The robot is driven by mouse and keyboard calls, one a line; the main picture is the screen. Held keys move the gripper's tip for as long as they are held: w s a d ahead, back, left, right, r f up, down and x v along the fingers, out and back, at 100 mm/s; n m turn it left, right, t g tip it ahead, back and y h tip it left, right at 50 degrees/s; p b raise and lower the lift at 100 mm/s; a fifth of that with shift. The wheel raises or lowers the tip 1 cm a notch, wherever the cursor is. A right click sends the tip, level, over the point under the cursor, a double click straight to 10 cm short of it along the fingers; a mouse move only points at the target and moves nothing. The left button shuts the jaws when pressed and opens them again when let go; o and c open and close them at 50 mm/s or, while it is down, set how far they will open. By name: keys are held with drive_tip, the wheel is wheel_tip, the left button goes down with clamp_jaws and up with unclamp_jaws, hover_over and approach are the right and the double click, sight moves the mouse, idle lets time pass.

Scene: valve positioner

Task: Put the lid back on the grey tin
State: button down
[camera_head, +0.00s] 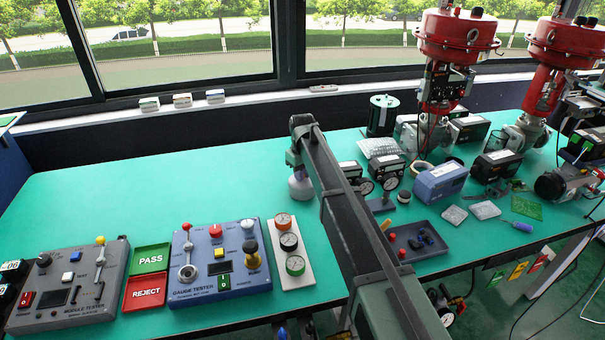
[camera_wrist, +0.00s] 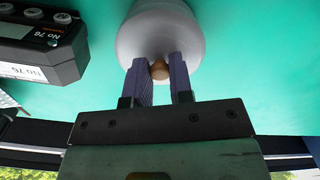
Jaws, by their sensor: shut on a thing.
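A pale grey, rounded body (camera_wrist: 160,28) with a small brown knob (camera_wrist: 159,70) shows at the top of the wrist view. My gripper (camera_wrist: 160,68) is shut on the knob, with one dark finger on each side of it. In the head view the pale grey body (camera_head: 301,187) is at mid-table, under the end of my arm, and my gripper there is mostly hidden. I take the knob to be the lid's. I cannot make out a seam between lid and grey tin, or whether the lid is seated.
A dark green canister (camera_head: 382,117) stands at the back. Black-and-white devices (camera_head: 388,168) and a dark tray (camera_head: 416,243) lie right of my arm. Gauge panel (camera_head: 289,251), blue tester (camera_head: 221,262) and PASS/REJECT trays (camera_head: 146,277) are in front.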

drive_tip(key=shift+c, duration=2.3)
unclamp_jaws()
wheel_tip(320, 180, up, 7)
drive_tip(key=p, duration=0.7)
clamp_jaws()
drive_tip(key=shift+f, duration=0.15)
